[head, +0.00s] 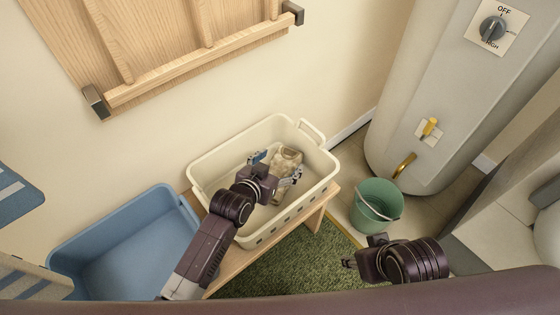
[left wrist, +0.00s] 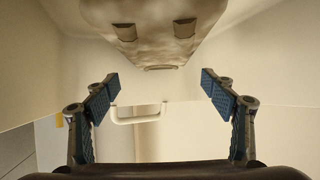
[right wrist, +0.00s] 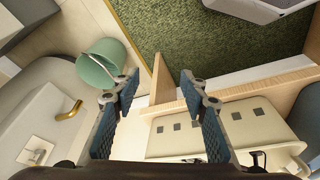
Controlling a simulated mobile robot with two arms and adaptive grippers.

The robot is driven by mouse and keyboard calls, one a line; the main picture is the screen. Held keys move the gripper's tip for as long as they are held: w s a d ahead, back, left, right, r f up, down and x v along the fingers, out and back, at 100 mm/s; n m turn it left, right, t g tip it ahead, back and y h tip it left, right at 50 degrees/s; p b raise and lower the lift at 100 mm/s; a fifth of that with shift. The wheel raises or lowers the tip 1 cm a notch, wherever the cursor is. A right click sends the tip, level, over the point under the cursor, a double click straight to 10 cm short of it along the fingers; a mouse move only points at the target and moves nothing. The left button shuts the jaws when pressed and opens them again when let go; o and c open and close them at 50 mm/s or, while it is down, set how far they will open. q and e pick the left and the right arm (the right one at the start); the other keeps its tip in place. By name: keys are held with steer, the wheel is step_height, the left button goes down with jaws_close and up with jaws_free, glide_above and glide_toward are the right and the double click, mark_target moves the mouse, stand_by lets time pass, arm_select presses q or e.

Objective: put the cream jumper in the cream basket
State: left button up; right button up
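The cream basket (head: 228,155) stands on a low wooden bench in the head view. The cream jumper (head: 288,158), a pale mottled bundle, lies inside it toward the far right part. My left gripper (head: 276,168) reaches down into the basket at the jumper, its fingers spread. In the left wrist view the jumper (left wrist: 152,28) is at the top, beyond the open fingertips (left wrist: 160,84), with nothing held between them. My right gripper (head: 352,254) is empty, right of the basket over the floor. The right wrist view shows its fingers apart (right wrist: 158,82).
A blue basket (head: 130,245) stands left of the cream basket. A green bucket (head: 377,206) stands on the floor to the right, by a large grey tank (head: 425,85). A green rug (head: 290,265) lies in front of the bench (head: 318,212). A wall-mounted wooden rack (head: 165,50) is behind.

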arm_select(q)
steer(key=shift+r, duration=0.6)
steer(key=p+v, duration=0.3)
steer(key=v, duration=0.9)
steer(key=shift+p, duration=0.35)
arm_select(e)
steer(key=s+f+x, duration=0.1)
steer(key=s+x, duration=0.2)
steer(key=x, duration=1)
steer(key=shift+g, duration=0.4)
arm_select(q)
steer(key=shift+f, duration=0.15)
arm_select(e)
steer(key=shift+s+a, duration=0.1)
